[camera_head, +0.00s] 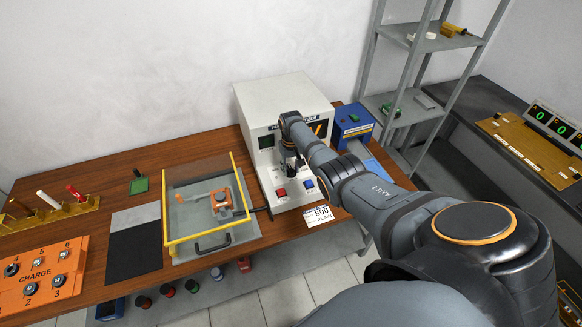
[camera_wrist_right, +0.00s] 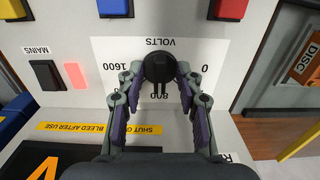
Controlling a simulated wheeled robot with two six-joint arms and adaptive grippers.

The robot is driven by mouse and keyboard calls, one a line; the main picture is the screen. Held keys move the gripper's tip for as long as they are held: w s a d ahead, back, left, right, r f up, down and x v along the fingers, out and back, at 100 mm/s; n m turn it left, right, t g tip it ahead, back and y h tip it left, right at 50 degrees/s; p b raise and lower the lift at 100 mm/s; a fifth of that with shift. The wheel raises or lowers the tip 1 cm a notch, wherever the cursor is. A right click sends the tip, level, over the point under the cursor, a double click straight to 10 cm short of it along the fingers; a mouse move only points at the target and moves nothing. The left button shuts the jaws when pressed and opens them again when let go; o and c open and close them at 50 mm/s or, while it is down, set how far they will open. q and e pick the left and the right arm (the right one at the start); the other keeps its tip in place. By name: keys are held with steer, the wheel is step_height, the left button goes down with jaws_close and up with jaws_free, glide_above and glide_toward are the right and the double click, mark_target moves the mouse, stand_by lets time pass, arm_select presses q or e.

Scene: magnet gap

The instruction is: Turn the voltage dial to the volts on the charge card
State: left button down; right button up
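The voltage dial (camera_wrist_right: 160,68) is a black round knob on a white VOLTS scale, seen upside down in the right wrist view. The scale reads 0, 800 and 1600, and the knob's dark prongs point toward 800. My right gripper (camera_wrist_right: 160,72) has one fingertip on each side of the knob and appears closed on it. In the head view my right gripper (camera_head: 290,165) is at the white machine's front (camera_head: 250,98), and the arm hides much of the panel. The charge card (camera_head: 319,215) lies at the machine's front right and reads 800. My left gripper is not in view.
Red (camera_head: 281,192) and blue (camera_head: 309,184) buttons sit on the machine's lower front. A yellow-edged guard (camera_head: 168,215) stands left.

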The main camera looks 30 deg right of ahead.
mark_target(291, 170)
step_height(291, 170, up, 12)
stand_by(0.4)
stand_by(0.3)
